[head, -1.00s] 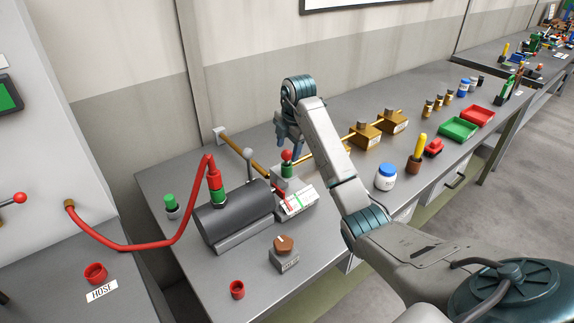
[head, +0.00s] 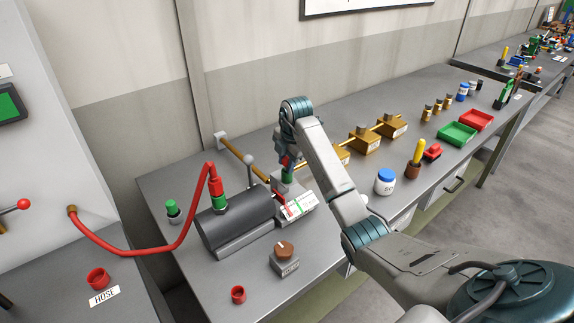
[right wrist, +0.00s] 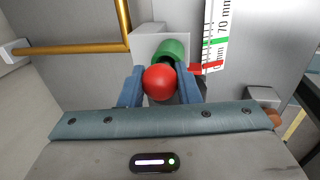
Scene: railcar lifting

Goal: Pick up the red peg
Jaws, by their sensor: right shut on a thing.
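The red peg shows a round red head (right wrist: 159,82) in the right wrist view, and a bit of it shows in the head view (head: 285,160). My right gripper (right wrist: 160,88) is shut on it, with one blue finger at each side of the head. In the head view the right gripper (head: 287,158) points down at the peg. A green collar (right wrist: 174,47) on a grey block (right wrist: 150,40) lies right beside the head. The peg's lower part is hidden, so I cannot tell whether it sits in the collar. My left gripper is not in view.
A dark cylinder (head: 232,213) with a red hose (head: 182,240) and an upright lever stands left of the gripper. A white scale (head: 297,207) with a red pointer is close in front. A brass rail (head: 240,155) runs behind. A knob box (head: 285,257) stands nearer.

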